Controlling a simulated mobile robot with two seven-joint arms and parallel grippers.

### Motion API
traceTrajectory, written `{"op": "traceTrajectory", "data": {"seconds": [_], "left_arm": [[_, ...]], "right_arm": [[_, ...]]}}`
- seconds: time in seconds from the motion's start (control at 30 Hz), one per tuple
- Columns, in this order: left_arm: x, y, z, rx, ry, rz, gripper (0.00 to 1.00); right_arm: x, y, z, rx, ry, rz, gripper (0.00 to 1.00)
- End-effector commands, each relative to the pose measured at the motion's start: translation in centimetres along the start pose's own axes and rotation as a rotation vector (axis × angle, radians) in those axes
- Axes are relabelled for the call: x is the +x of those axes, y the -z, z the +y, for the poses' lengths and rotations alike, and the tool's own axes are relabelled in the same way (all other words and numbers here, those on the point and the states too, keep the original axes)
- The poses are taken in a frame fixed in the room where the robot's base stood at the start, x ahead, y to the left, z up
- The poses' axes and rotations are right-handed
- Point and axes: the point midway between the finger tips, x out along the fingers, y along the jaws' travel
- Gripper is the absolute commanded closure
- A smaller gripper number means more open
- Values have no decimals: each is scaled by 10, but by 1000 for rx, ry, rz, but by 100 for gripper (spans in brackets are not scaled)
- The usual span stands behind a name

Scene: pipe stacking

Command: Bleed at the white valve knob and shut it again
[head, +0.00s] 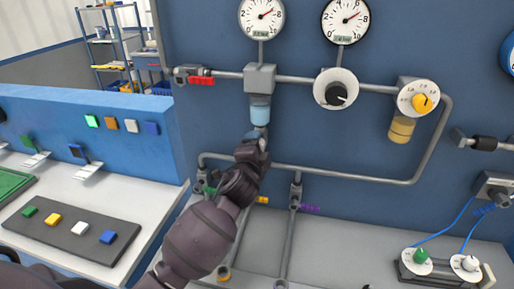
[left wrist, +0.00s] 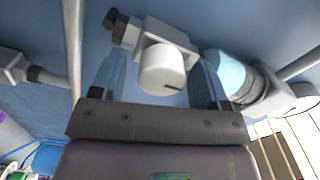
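A white valve knob (left wrist: 163,70) with a dark slot shows in the left wrist view, on a pale fitting (left wrist: 160,32) with a dark end. My left gripper (left wrist: 158,92) is open, with one finger on each side of the knob; I cannot tell whether they touch it. In the head view my left gripper (head: 254,147) is just below the pale blue bowl (head: 260,109) on the upper pipe, and I cannot make out the knob there. My right gripper is not in view.
Pipes with gauges (head: 262,18), a black-knobbed dial (head: 336,91) and a yellow-knobbed regulator (head: 419,98) run along the blue panel. The pale blue bowl (left wrist: 228,76) is close to the right finger. A box with green and white knobs (head: 440,274) stands at lower right.

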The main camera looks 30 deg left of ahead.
Motion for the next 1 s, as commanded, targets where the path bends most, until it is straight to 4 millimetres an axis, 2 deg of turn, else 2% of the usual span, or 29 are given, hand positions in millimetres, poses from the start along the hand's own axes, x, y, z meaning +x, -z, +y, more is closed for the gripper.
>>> {"op": "traceTrajectory", "data": {"seconds": [0.2, 0.33, 0.8, 1.0], "left_arm": [[-1, 0, -1, 1, 2, 0, 31], [-10, 0, 0, 1, 1, 0, 31], [-88, -1, 1, 0, 0, 0, 31], [-105, 0, 0, 0, 0, 0, 31]], "right_arm": [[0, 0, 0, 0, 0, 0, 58], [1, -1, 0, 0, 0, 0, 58], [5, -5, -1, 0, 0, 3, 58], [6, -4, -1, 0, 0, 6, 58]]}}
